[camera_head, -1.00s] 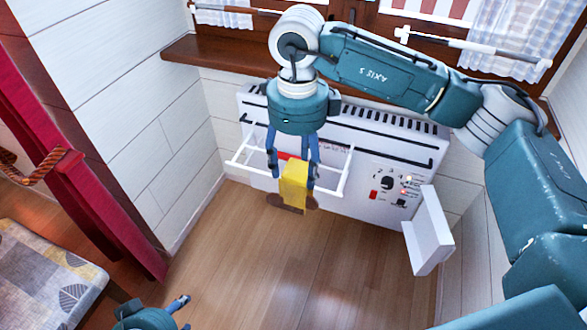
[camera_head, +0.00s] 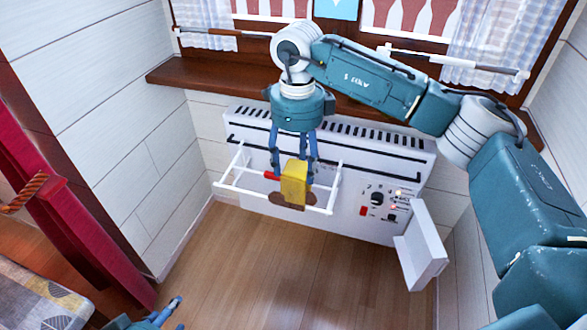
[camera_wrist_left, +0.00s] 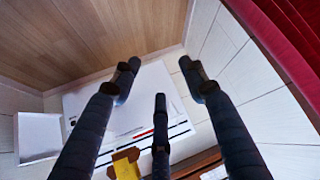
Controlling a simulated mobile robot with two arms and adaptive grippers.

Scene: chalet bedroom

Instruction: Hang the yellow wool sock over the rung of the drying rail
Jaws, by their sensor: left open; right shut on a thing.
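My right gripper (camera_head: 294,178) is shut on the yellow wool sock (camera_head: 295,183), fingers pointing down. The sock hangs as a short yellow block with a brown part (camera_head: 292,201) at its lower end. It is in front of or over the white drying rail (camera_head: 228,186) on the heater; I cannot tell whether it touches a rung. A red piece (camera_head: 271,175) shows at the rail just left of the sock. My left gripper (camera_wrist_left: 160,80) is open and empty, well away from the sock; part of it also shows at the bottom left of the head view (camera_head: 165,314). Yellow shows low in the left wrist view (camera_wrist_left: 126,166).
The white heater (camera_head: 335,220) with knobs stands under the wooden windowsill (camera_head: 205,75). A white panel (camera_head: 420,250) juts out at its right. A red curtain (camera_head: 95,235) and a patterned bed or bench (camera_head: 30,305) are at the left. The wooden floor (camera_head: 270,270) in front is clear.

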